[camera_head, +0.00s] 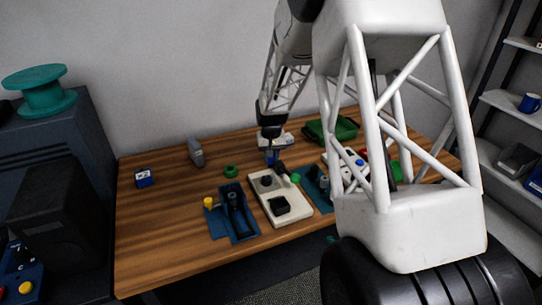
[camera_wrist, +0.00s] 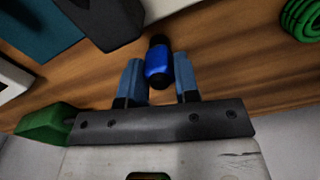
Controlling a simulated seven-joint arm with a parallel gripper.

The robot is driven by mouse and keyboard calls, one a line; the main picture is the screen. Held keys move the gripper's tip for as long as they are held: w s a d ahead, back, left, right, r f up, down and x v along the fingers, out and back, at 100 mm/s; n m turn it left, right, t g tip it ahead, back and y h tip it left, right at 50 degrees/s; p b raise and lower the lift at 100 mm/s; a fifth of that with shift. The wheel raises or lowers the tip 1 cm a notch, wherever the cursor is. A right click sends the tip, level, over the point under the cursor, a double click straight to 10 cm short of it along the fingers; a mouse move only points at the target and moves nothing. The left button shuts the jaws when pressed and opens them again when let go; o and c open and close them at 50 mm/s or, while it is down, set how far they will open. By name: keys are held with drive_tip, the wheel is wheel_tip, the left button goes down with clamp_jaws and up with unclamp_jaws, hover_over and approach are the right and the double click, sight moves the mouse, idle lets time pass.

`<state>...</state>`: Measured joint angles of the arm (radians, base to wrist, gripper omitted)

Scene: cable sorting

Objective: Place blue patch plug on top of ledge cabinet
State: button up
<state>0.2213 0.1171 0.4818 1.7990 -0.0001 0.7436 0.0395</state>
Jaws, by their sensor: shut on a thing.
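My gripper (camera_wrist: 158,60) is shut on the blue patch plug (camera_wrist: 158,68), which sits between the two blue finger pads in the wrist view. The plug has a bright blue body and a black end. In the head view my gripper (camera_head: 272,156) is over the back middle of the table, and the plug is too small there to make out clearly. The dark grey cabinet (camera_head: 92,130) at the far left, probably the ledge cabinet, has a flat top with a teal spool (camera_head: 42,90) on it. My gripper is well to the right of it.
The wooden table (camera_head: 150,240) holds a blue box (camera_head: 143,178), a grey upright piece (camera_head: 196,153), a green coil (camera_head: 231,171), a blue fixture (camera_head: 240,225), a white board (camera_head: 262,207) and a green tray (camera_head: 332,130). Shelves (camera_head: 510,105) stand right. The table's left part is mostly clear.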

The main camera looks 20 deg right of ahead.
drive_tip(key=shift+f, duration=0.1)
drive_tip(key=o, duration=0.9)
drive_tip(key=shift+o, duration=0.2)
wheel_tip(320, 180, up, 12)
idle(0.4)
idle(0.5)
